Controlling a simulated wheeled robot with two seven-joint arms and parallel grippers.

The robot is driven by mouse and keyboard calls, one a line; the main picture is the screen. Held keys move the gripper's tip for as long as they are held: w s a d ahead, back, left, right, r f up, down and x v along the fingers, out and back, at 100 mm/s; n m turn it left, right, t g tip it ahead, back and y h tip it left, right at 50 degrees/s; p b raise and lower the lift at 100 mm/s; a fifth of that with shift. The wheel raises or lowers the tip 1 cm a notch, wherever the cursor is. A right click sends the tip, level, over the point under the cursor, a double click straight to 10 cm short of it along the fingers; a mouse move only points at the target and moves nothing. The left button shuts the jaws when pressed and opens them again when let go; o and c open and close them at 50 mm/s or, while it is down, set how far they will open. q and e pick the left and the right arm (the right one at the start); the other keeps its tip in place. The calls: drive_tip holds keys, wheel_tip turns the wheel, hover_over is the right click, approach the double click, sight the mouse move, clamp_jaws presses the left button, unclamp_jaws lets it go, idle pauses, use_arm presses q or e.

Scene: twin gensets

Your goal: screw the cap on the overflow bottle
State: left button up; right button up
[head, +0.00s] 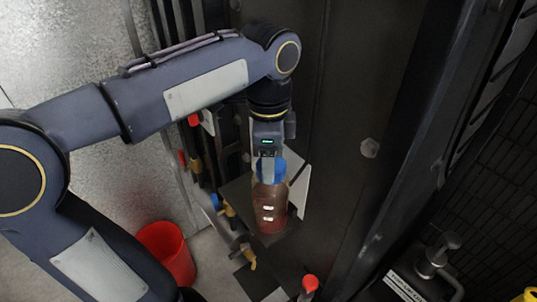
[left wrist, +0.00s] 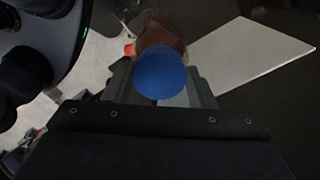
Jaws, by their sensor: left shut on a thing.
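The overflow bottle (head: 269,207) stands upright on a dark bracket in the head view, with reddish-brown liquid inside. The blue cap (head: 279,169) is at the bottle's mouth; I cannot tell whether it is threaded on. My left gripper (head: 268,170) comes down from above and is shut on the cap. In the left wrist view the round blue cap (left wrist: 160,74) sits between the two fingers (left wrist: 161,84), with part of the reddish bottle (left wrist: 158,38) behind it. My right gripper is in neither view.
A dark panel (head: 340,120) rises close to the right of the bottle. Valves with red and blue handles (head: 216,201) crowd its left. A red bucket (head: 167,252) stands on the floor at lower left. A pump dispenser (head: 436,264) is at lower right.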

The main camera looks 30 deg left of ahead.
use_arm(q)
drive_tip(key=m+p, duration=0.1)
drive_tip(key=m, duration=0.1)
drive_tip(key=shift+r+m, duration=0.1)
drive_tip(key=shift+m, duration=0.2)
drive_tip(key=shift+w+m, duration=0.1)
drive_tip(key=shift+m, duration=0.9)
drive_tip(key=o, duration=1)
drive_tip(key=shift+o, duration=0.2)
drive_tip(key=shift+c, duration=0.5)
